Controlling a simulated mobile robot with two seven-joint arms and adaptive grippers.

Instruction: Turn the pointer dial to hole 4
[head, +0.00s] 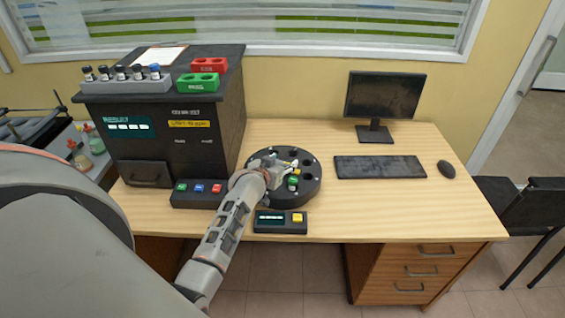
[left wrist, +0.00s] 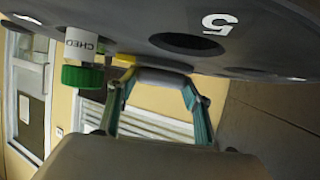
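The black round carousel (head: 311,191) with holes lies on the desk. My left gripper (head: 279,176) reaches over its middle and hides most of the pointer dial. A yellow tip (left wrist: 124,60) sticks out beside the left-hand finger. A green-capped vial (left wrist: 83,62) is close beside it. My right gripper is out of view.
A small display box with a yellow button (head: 280,222) sits in front of the carousel. The black analyser (head: 175,130) stands to the left, with a vial rack (head: 125,86) on top. A keyboard (head: 380,167), mouse (head: 446,169) and monitor (head: 384,97) are to the right.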

